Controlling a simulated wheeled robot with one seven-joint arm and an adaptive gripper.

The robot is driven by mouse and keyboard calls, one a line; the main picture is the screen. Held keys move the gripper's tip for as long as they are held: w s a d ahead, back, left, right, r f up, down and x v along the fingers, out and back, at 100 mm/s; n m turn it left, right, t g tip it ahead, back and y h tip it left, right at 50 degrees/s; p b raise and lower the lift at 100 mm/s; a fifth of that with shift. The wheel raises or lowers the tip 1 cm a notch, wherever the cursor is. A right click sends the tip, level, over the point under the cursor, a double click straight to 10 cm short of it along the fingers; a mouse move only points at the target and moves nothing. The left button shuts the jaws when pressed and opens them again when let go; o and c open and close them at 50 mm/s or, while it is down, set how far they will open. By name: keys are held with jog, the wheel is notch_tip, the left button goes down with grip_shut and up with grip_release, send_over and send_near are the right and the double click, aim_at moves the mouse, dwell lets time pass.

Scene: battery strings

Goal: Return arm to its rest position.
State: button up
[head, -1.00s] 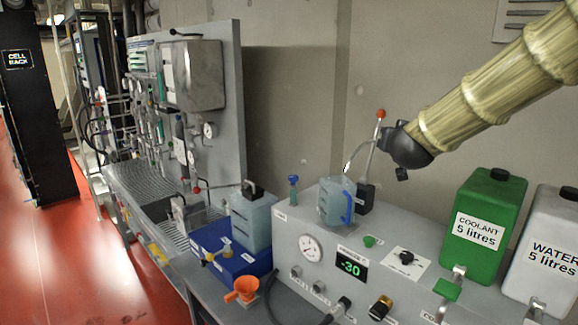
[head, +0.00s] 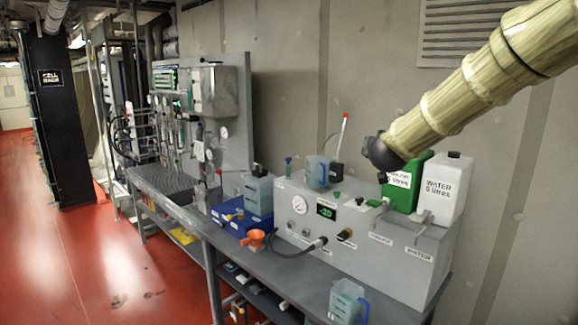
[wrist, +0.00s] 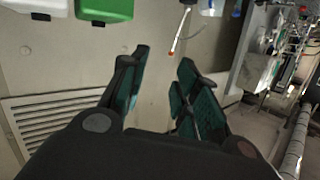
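My arm, in a ribbed tan sleeve, comes in from the upper right of the head view. It is raised in front of the wall and partly covers the green coolant container (head: 405,190). The arm's dark wrist end is at its lower left, and the fingers cannot be made out there. In the wrist view my gripper (wrist: 163,62) is open, with its two green-padded fingers apart and nothing between them. Bare wall shows behind the fingers.
The grey bench unit (head: 385,260) carries the white water container (head: 447,190), a blue jug (head: 317,172) and a red-tipped lever (head: 341,140). Another jug (head: 347,302) stands at the bench front. A vented grille (head: 470,35) is on the wall. Red floor (head: 110,260) at left is open.

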jog(key=w+f+g+b, duration=0.15)
jog(key=w+f, duration=0.35)
jog(key=f, duration=0.7)
jog(key=s+a+f+n+g+y+b, duration=0.15)
jog(key=s+f, duration=0.65)
jog(key=f, duration=0.8)
jog(key=s+f+g+b, duration=0.25)
jog(key=s+f, duration=0.45)
jog(key=f, duration=0.9)
jog(key=s+f+n+g+y+b, duration=0.1)
jog(key=s+f+g+b, duration=0.15)
jog(key=s+f, duration=0.95)
jog(key=s+f+g+b, duration=0.2)
jog(key=s+f+g, duration=0.1)
jog(key=s+f, duration=1)
jog(key=s+f+n+g+b, duration=0.1)
jog(key=s+f+g, duration=0.3)
jog(key=s+f, duration=0.9)
jog(key=s+b, duration=0.1)
jog(key=s, duration=0.6)
jog(key=shift+s+a+f, duration=0.15)
jog(key=shift+s+a, duration=0.05)
jog(key=shift+a, duration=0.2)
jog(key=shift+s, duration=0.1)
